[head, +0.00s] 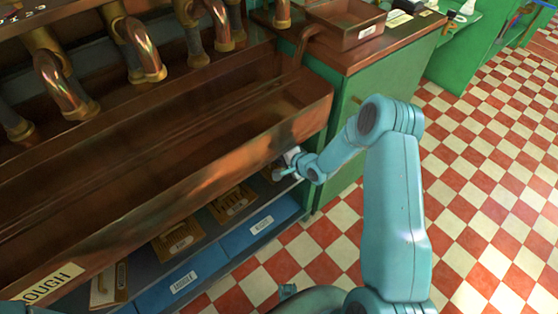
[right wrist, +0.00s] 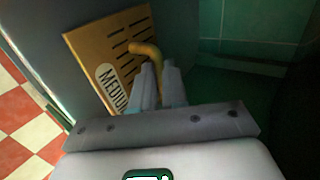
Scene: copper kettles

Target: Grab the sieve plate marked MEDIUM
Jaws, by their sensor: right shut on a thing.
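The sieve plate marked MEDIUM (right wrist: 92,48) is a tan plate with dark slots and a pale label, seen tilted in the right wrist view. A curved yellow handle (right wrist: 148,48) stands out from it. My right gripper (right wrist: 159,72) is shut on this handle, its fingers hiding the handle's lower end. In the head view my right gripper (head: 284,173) reaches under the front edge of the copper trough, at the right end of the shelf. There the plate is mostly hidden by the gripper and the trough. My left gripper is not in view.
The long copper trough (head: 180,190) overhangs the shelf. Other brown plates (head: 232,203) (head: 178,240) lie on the shelf left of my right gripper, above blue labelled fronts (head: 260,227). A green cabinet (head: 385,85) stands to the right. The checkered floor (head: 480,180) is clear.

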